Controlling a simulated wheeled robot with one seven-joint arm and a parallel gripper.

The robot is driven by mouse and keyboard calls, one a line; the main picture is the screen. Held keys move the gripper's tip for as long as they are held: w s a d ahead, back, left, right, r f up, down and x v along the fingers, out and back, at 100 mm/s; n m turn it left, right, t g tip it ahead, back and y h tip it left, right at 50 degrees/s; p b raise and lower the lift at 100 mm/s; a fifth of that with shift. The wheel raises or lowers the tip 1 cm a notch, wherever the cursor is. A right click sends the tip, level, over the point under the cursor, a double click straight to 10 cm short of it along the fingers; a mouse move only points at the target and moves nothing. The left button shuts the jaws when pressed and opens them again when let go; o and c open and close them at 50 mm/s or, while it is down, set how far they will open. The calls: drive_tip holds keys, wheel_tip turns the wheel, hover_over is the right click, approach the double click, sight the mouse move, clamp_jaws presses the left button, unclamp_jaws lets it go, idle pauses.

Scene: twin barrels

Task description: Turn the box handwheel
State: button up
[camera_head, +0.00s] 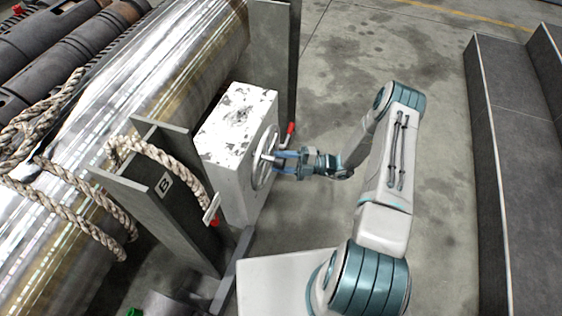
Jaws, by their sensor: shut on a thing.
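The box (237,118) is a worn white metal case with chipped paint on top, standing beside a large metal barrel. Its handwheel (258,172) is a pale spoked ring on the box's right face, seen nearly edge-on. A handle with a red grip (291,128) sticks out near the top of the wheel. My gripper (277,160) is at the wheel's middle, reaching in from the right, and is shut on the handwheel. The fingertips are small here, and which part of the wheel they hold is hard to tell.
The shiny barrel (150,75) lies along the left, with thick ropes (165,160) over it. A grey post marked B (160,205) stands left of the box. Dark steps or blocks (515,130) line the right side. The concrete floor (345,60) behind my arm is clear.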

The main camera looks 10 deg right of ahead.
drive_tip(key=o, duration=1.4)
drive_tip(key=s+d+f, duration=0.1)
drive_tip(key=d+f, duration=0.1)
drive_tip(key=d, duration=1.1)
drive_tip(key=shift+s+d+p, duration=0.3)
drive_tip(key=shift+f, duration=0.1)
